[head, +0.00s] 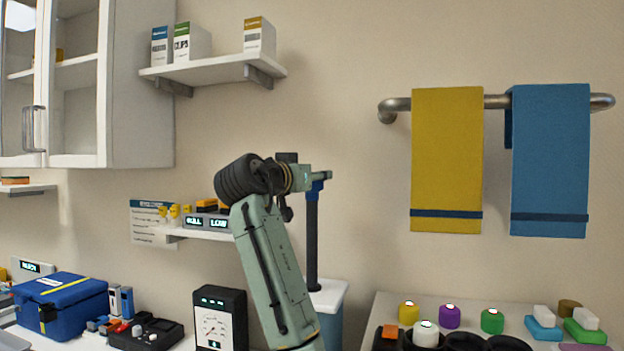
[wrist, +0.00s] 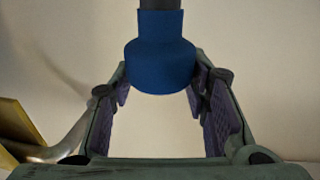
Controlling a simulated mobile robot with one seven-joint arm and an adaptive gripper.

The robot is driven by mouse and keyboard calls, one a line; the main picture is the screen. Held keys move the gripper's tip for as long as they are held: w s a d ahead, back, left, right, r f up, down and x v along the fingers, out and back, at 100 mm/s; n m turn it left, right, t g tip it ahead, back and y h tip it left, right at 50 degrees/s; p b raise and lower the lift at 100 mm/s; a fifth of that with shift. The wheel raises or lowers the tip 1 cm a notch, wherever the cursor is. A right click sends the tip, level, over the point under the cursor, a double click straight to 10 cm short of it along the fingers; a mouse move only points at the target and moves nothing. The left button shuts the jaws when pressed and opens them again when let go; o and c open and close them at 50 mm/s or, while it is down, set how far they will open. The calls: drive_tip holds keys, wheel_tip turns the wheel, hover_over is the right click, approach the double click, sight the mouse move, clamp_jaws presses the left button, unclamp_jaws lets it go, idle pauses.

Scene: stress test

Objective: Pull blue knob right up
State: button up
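The blue knob (wrist: 160,62) fills the upper middle of the wrist view, with a dark shaft (wrist: 160,4) at the picture's top edge. In the head view the blue knob (head: 317,188) is at the top of a tall dark upright post. My gripper (wrist: 161,85) has its two purple-padded fingers either side of the knob, well apart. The knob's edges lie close to the fingertips; I cannot tell whether the pads touch it. In the head view my gripper (head: 318,176) reaches right to the post's top, and its fingers are too small to read.
The post stands on a white-topped stand (head: 328,292). A counter (head: 385,305) with coloured knobs is at the lower right. Yellow (head: 446,160) and blue (head: 550,160) towels hang on a rail at right.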

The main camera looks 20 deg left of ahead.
drive_tip(key=o, duration=0.4)
drive_tip(key=shift+o, duration=0.2)
drive_tip(key=s+a, duration=0.2)
drive_tip(key=s, duration=0.9)
drive_tip(key=shift+s+a, duration=0.15)
drive_tip(key=shift+s, duration=0.25)
